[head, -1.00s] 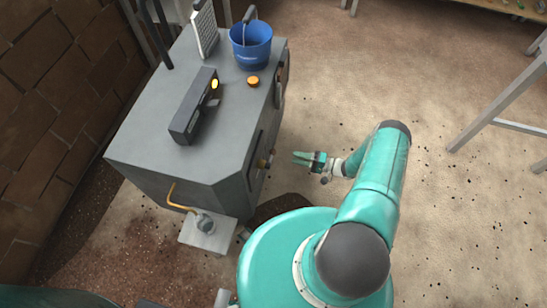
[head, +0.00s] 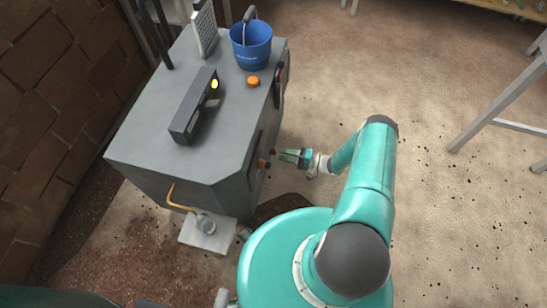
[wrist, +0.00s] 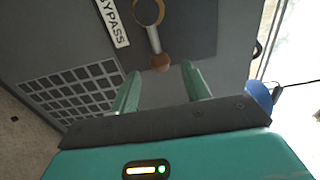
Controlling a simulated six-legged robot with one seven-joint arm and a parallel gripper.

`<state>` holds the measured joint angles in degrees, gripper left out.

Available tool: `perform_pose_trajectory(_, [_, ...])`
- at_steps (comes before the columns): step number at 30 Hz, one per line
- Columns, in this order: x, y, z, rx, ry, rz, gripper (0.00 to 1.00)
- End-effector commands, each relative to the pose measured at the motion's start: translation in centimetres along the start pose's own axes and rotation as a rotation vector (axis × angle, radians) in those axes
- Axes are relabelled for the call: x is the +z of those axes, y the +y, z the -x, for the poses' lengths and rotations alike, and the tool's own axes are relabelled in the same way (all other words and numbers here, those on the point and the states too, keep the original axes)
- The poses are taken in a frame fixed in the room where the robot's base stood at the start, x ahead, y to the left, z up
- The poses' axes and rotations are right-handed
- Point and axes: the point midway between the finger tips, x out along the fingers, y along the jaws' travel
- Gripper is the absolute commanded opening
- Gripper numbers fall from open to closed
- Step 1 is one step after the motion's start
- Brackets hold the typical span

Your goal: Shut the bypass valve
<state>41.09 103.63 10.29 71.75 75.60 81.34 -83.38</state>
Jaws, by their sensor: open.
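The bypass valve (wrist: 155,38) is on the dark side panel of a grey cabinet, beside a white label (wrist: 112,22) reading BYPASS. It has a round brass-coloured hub and a pale lever ending in a brown ball knob (wrist: 161,63). In the head view brass-coloured fittings (head: 264,163) show small on the cabinet's right side. My gripper (head: 284,157) is open, its green fingers pointing at that side. In the wrist view the knob appears between the two fingertips (wrist: 160,71); I cannot tell whether they touch it.
The grey cabinet (head: 200,157) carries a blue bucket (head: 251,48), an orange button (head: 253,81) and a dark box (head: 190,115) with a yellow light. A slotted grille (wrist: 70,88) is near the valve. The floor to the right is open, up to a grey stand (head: 497,108).

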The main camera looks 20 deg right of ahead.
Motion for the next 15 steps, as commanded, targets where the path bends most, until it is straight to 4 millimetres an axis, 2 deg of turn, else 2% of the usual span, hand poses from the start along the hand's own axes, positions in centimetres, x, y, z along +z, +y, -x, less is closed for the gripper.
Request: perform_pose_trajectory(15, [0.1,0.0,-2.3,0.000,0.000,-0.001,0.47])
